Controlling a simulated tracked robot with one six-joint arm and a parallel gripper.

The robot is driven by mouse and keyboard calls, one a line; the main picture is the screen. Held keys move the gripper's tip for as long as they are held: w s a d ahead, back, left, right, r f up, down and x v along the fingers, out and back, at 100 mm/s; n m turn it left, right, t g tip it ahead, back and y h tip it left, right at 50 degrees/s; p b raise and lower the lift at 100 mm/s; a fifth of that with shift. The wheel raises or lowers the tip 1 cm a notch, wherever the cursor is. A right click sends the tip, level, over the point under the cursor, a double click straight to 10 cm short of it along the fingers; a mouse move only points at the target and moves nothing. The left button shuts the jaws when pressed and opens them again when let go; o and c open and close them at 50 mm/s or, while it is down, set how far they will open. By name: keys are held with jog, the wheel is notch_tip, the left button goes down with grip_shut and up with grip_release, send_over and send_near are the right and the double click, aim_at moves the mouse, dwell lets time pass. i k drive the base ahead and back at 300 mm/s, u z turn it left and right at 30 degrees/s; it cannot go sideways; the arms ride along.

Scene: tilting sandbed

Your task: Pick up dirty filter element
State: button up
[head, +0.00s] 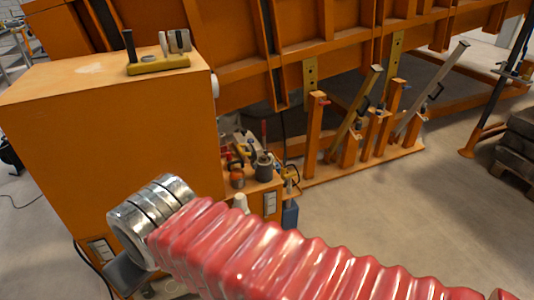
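No part is clearly marked as the dirty filter element. A small silver ribbed cylinder (175,41) sits on a yellow holder (158,64) on top of the orange cabinet, and may be it. A black upright post stands at the holder's left end. My arm, in a red ribbed sleeve with a silver ringed joint, crosses the lower picture. A dark grey piece below the joint looks like part of my gripper (126,272). Its fingers are hidden, so open or shut does not show. It is low in front of the cabinet, well apart from the cylinder.
The orange cabinet (110,130) fills the left. Behind it stands a large orange steel frame (285,70) with slanted struts. Small valves and fittings (245,155) crowd a low ledge right of the cabinet. Dark pallets (515,150) stand far right. The grey floor between is clear.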

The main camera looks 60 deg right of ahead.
aim_at(264, 159)
jog(key=z, duration=1.6)
jog(key=i, duration=1)
jog(key=u, duration=0.3)
jog(key=k, duration=0.55)
jog(key=u, duration=0.05)
